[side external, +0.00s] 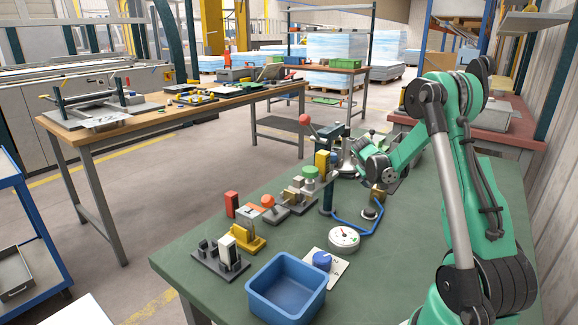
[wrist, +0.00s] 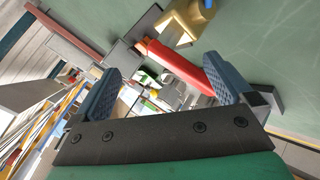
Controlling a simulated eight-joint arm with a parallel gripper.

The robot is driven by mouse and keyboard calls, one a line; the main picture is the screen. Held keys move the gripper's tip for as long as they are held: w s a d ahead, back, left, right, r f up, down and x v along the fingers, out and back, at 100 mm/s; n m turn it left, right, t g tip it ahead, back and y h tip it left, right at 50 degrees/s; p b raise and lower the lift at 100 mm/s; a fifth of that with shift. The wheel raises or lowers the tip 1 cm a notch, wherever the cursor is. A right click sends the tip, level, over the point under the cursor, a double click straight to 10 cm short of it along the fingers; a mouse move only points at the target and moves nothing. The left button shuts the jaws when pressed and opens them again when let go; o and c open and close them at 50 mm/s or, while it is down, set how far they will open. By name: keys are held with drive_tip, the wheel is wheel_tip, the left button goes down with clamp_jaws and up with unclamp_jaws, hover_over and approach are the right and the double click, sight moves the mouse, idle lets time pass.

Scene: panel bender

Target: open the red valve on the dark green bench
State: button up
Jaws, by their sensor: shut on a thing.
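The red valve shows in the wrist view as a long red lever handle (wrist: 172,64) beside a brass body (wrist: 188,20). The handle lies slantwise between the blue pads of my gripper (wrist: 163,70), its near end against the right pad. In the side view my gripper (side external: 374,168) is low over the dark green bench (side external: 225,240), just above a small brass part (side external: 378,193) by a blue pipe (side external: 368,230). The red handle is hidden there, behind my gripper and wrist.
A white dial gauge (side external: 343,238), a blue knob (side external: 322,261) and a blue bin (side external: 285,290) stand at the front. Several small fixtures (side external: 235,240) line the left edge. A post with a red ball lever (side external: 305,120) stands behind.

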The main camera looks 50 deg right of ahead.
drive_tip(key=w+d+r+n+t+h, duration=0.1)
drive_tip(key=r+n+h, duration=0.1)
drive_tip(key=r, duration=0.3)
drive_tip(key=w+d+r+n+t+h, duration=0.1)
drive_tip(key=r+n+t+h, duration=0.1)
drive_tip(key=r, duration=0.4)
drive_tip(key=w+d+r+n+t+h, duration=0.1)
drive_tip(key=w+r+n+h, duration=0.1)
drive_tip(key=r+n, duration=0.3)
drive_tip(key=shift+w+d+r+n+t+h, duration=0.1)
drive_tip(key=shift+r+n+t+h, duration=0.3)
drive_tip(key=shift+r+h, duration=0.3)
drive_tip(key=shift+c, duration=0.6)
drive_tip(key=shift+f, duration=0.1)
